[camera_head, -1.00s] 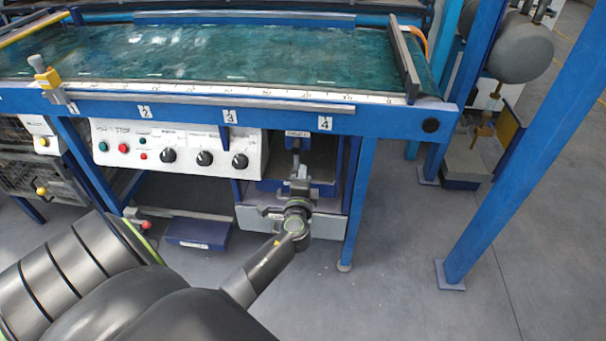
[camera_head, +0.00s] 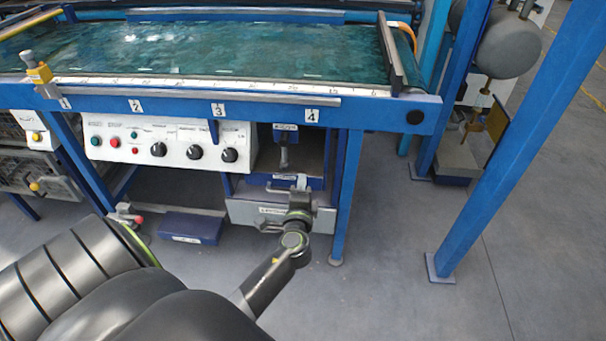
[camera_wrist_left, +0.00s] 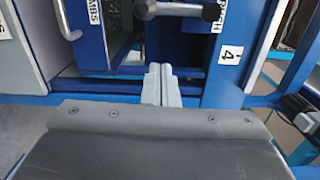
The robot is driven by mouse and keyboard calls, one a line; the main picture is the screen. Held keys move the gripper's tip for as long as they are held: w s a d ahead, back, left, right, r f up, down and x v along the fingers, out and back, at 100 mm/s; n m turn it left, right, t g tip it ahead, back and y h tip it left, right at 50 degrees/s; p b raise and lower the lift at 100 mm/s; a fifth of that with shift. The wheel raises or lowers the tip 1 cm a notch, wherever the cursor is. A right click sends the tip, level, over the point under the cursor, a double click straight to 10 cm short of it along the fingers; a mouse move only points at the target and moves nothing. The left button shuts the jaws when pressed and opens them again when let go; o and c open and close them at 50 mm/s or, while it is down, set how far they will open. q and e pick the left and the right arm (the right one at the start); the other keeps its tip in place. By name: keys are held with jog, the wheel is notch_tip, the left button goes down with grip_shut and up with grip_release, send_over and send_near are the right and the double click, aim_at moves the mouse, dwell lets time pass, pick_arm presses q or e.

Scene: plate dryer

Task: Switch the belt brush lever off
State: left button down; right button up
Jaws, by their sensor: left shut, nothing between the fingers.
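The lever (camera_head: 284,156) is a short grey handle below a labelled blue bracket (camera_head: 285,132), under the table edge near the number 4. In the head view it appears to hang down. In the left wrist view, a grey bar with a rounded end (camera_wrist_left: 147,9) shows at the top edge beside a partly cut-off white label (camera_wrist_left: 214,12). My left gripper (camera_head: 300,184) is below the lever and looks apart from it. Its fingers (camera_wrist_left: 160,84) are shut and empty in the wrist view. My right gripper is not in view.
The white control panel (camera_head: 165,140) with knobs and buttons is left of the lever. A blue table leg (camera_head: 347,195) stands close on the right. A grey box front (camera_head: 250,214) is behind my gripper. Open floor (camera_head: 385,265) lies to the right.

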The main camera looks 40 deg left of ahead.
pick_arm(q)
jog(key=shift+v, duration=2.4)
jog(key=shift+w+d+r, duration=0.1)
